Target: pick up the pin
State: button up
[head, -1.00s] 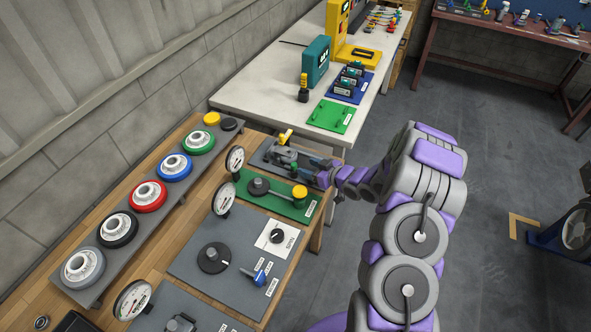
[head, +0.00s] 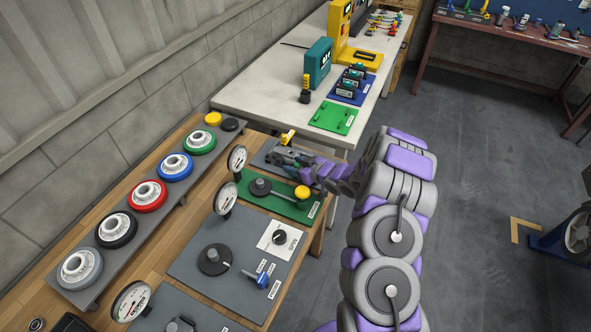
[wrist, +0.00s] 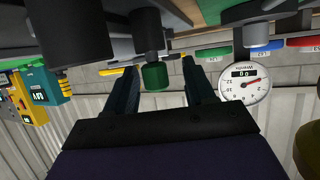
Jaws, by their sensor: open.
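A dark cylinder with a green end (wrist: 155,76), which looks like the pin, shows in the wrist view between the two fingers of my gripper (wrist: 159,73). The fingers are apart, with a visible gap on each side of the green end. I cannot tell how far along the fingers it reaches. In the head view my gripper (head: 304,161) is over the grey plate (head: 262,158) at the far end of the wooden bench. The pin is small and partly hidden by my gripper there.
A yellow-handled part (head: 288,136) stands on the same plate. A green board (head: 285,207) with a yellow knob (head: 302,192) lies just nearer. A dial gauge (head: 237,158) stands at left; a weight gauge (wrist: 244,86) shows in the wrist view. Open floor (head: 440,200) lies right.

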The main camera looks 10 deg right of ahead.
jog(key=shift+d, duration=0.3)
jog(key=c, duration=0.6)
jog(key=shift+a, duration=0.1)
grip_shut()
